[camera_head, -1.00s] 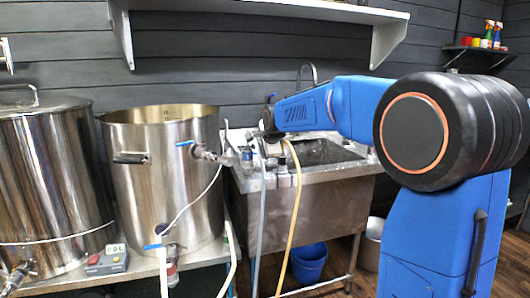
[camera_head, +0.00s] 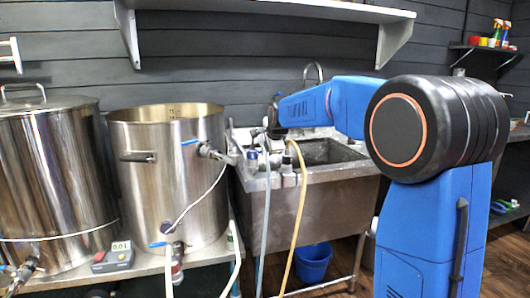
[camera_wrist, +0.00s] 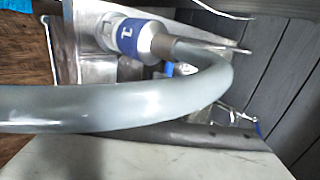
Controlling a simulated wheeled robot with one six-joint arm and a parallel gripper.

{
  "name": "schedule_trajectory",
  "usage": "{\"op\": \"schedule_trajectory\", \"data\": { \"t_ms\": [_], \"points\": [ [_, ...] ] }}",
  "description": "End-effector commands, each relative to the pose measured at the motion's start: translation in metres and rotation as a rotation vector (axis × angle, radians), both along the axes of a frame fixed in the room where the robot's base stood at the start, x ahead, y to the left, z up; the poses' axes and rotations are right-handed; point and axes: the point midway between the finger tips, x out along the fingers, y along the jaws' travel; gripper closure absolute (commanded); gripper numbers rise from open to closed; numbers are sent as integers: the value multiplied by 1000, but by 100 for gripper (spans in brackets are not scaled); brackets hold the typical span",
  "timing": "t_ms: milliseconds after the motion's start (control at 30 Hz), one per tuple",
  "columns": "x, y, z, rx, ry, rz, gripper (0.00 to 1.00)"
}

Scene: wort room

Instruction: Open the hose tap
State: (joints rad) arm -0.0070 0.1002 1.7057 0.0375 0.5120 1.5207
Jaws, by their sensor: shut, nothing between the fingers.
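My gripper (camera_head: 273,117) is a small dark shape at the left end of my blue arm, above the sink's front left corner; its fingers look shut and empty. A grey hose (camera_head: 264,205) hangs in front of the sink, its top close beside the gripper; touching or apart I cannot tell. In the wrist view the grey hose (camera_wrist: 110,105) crosses close to the camera and curves back to a fitting with a blue band (camera_wrist: 132,38). No tap handle can be told for sure near the gripper. A yellow hose (camera_head: 300,215) hangs just to the right.
The steel sink (camera_head: 325,215) stands below the arm, with a blue bucket (camera_head: 313,262) under it. An open steel kettle (camera_head: 165,185) with a blue-handled valve (camera_head: 192,143) stands to the left, beside a lidded kettle (camera_head: 50,185). A white shelf (camera_head: 265,11) runs above.

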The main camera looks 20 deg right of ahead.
Motion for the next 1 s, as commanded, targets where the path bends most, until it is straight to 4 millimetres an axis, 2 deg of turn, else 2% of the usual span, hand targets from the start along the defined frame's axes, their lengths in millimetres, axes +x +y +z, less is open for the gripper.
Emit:
{"op": "schedule_trajectory", "data": {
  "t_ms": [467,1000],
  "points": [
    [7,-6,-1,2,2,105,100],
    [29,-13,-1,2,1,407,100]
  ]
}}
